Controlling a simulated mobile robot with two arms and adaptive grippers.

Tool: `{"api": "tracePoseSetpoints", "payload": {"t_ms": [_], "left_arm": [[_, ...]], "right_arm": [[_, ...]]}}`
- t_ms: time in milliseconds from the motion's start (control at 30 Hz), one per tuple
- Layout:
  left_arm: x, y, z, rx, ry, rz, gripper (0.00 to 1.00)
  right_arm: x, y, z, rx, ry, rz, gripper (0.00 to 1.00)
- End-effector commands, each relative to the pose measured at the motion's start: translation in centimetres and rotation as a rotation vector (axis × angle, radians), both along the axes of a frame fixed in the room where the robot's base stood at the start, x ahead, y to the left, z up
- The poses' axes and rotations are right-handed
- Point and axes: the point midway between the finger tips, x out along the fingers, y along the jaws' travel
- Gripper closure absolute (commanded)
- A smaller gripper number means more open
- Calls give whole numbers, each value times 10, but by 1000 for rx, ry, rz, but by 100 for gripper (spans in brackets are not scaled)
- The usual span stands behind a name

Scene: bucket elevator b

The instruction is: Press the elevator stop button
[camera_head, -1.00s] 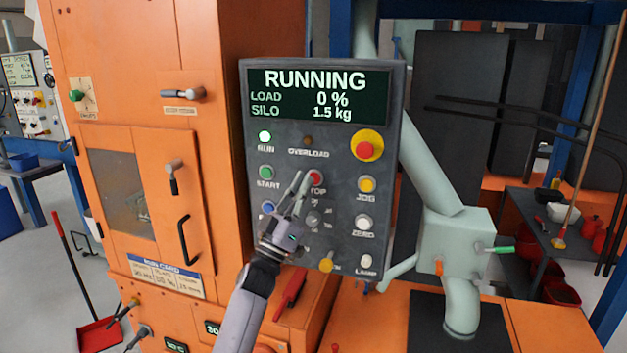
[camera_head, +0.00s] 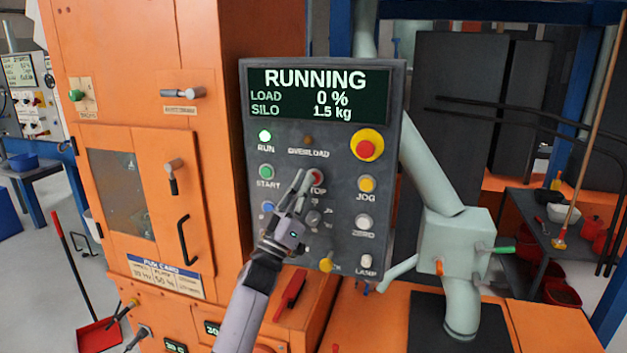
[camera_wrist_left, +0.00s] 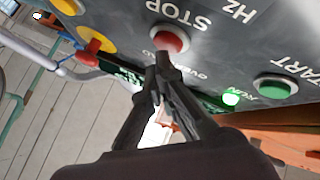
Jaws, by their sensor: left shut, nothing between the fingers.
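The stop button (camera_head: 317,176) is a red round button on the grey control panel (camera_head: 343,240), right of the green start button (camera_head: 266,172). It also shows in the left wrist view, as a red button (camera_wrist_left: 170,39) in a pale ring beside the word STOP. My left gripper (camera_head: 303,179) is shut and empty, with its fingertips in front of the panel at the left edge of the stop button. In the left wrist view the fingertips (camera_wrist_left: 162,60) are just below the button and partly overlap it; I cannot tell whether they touch. My right gripper is not in view.
The panel screen (camera_head: 318,97) reads RUNNING, and the green run lamp (camera_head: 264,135) is lit. A red emergency button (camera_head: 366,147) on yellow and a yellow jog button (camera_head: 366,184) are to the right. A grey-green pipe (camera_head: 430,170) runs beside the panel.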

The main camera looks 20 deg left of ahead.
Motion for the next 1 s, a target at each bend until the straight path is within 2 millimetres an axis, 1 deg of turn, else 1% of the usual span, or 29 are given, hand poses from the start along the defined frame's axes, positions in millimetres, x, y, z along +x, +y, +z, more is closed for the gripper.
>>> {"api": "tracePoseSetpoints", "payload": {"t_ms": [1000], "left_arm": [[9, 0, 0, 1, 0, 1, 100]], "right_arm": [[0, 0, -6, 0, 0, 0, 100]]}}
